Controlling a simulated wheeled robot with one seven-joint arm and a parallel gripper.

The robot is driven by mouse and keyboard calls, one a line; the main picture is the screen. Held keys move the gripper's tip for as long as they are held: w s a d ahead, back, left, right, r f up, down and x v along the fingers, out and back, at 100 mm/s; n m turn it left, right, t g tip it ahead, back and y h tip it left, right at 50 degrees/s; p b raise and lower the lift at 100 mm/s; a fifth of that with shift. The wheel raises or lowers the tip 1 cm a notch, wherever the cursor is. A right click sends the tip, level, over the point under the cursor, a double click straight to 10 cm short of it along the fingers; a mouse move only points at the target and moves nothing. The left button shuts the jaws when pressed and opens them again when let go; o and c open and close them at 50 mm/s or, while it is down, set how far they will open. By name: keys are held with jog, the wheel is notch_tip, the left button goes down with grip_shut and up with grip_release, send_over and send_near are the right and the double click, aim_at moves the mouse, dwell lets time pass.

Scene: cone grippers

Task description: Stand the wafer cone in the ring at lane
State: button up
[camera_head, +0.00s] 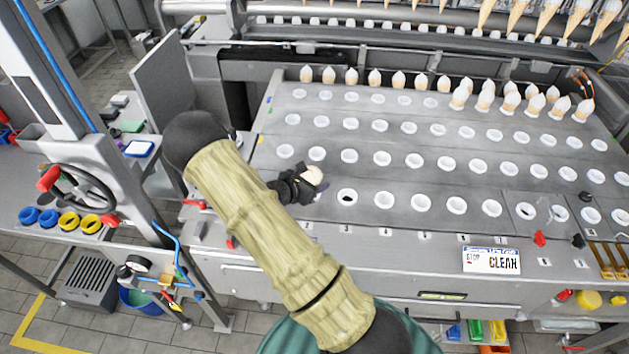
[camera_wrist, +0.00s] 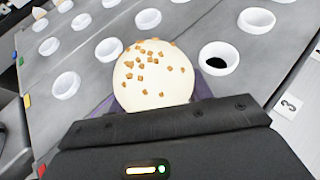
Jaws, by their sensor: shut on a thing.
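My gripper (camera_head: 308,186) is shut on the wafer cone, low over the left front of the ring plate. The cone's rounded cream top (camera_head: 314,174) shows above the jaws; in the wrist view it is a pale ball with brown crumbs (camera_wrist: 152,78). The wafer part is hidden by the jaws and the top, so its tip and any contact with a ring cannot be seen. Just right of it is an empty white ring with a dark hole (camera_head: 347,197). The same ring appears right of the cream top in the wrist view (camera_wrist: 218,58), near a label 3 (camera_wrist: 288,105).
The grey plate (camera_head: 262,165) carries rows of empty white rings. Filled cones (camera_head: 375,77) stand along its back row, with a cluster (camera_head: 510,98) at the back right.

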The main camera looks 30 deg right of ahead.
jog(key=shift+f+b, duration=1.3)
jog(key=shift+f, duration=0.3)
jog(key=o, duration=0.8)
jog(key=shift+c, duration=0.2)
jog(key=shift+s, duration=0.1)
jog(key=b+v, duration=0.2)
jog(key=v, duration=1.5)
jog(key=shift+r, duration=0.25)
jog(key=shift+a, duration=0.15)
